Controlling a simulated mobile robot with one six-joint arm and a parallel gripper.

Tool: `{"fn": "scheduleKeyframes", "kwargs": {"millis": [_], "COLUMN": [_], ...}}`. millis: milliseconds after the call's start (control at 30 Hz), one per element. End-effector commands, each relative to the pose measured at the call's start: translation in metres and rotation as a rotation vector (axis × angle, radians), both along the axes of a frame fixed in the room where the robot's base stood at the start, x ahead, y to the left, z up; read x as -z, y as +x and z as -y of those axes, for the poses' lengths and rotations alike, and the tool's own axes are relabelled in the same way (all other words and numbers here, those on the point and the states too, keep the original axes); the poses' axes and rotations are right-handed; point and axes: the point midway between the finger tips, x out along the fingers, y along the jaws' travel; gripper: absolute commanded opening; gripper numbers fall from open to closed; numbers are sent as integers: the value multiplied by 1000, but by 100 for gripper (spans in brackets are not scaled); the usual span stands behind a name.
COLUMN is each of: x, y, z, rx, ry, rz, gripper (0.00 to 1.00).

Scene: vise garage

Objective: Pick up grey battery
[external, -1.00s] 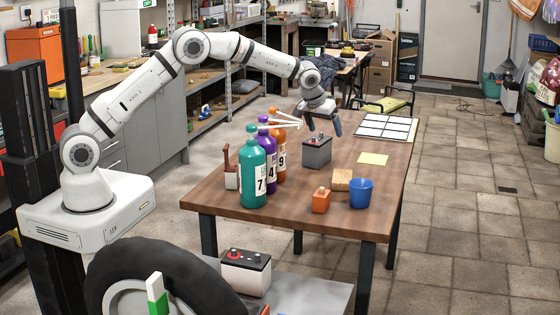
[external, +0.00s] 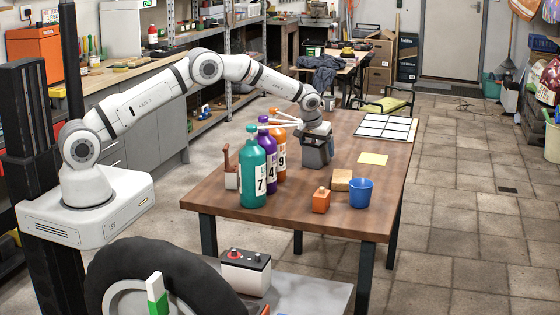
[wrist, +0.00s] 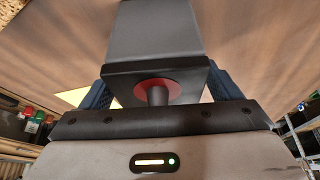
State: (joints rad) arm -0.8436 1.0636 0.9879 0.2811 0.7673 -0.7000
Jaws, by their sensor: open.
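The grey battery (external: 315,157) stands on the wooden table (external: 225,199), behind and right of the bottles. My gripper (external: 318,150) is lowered over it, pointing down, and hides its top in the external view. In the wrist view the battery (wrist: 160,30) sits between the two blue fingers of my gripper (wrist: 160,90), with a red-ringed terminal (wrist: 158,86) close to the palm. The jaws are open, one finger on each side of the battery. I cannot tell whether either finger touches it.
Teal (external: 251,170), purple (external: 268,150) and orange (external: 280,150) bottles stand just left of the battery. A yellow sheet (external: 373,159) and a white grid (external: 386,127) lie to the right.

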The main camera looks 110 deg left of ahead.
Motion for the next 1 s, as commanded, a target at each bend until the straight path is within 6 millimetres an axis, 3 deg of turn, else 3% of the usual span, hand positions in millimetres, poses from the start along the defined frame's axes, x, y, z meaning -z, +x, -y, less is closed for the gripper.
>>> {"fn": "scheduleKeyframes", "kwargs": {"millis": [167,1000], "x": [0,-1], "y": [0,0], "z": [0,0], "rx": [0,1], "ry": [1,1], "rz": [0,1], "gripper": [84,15]}}
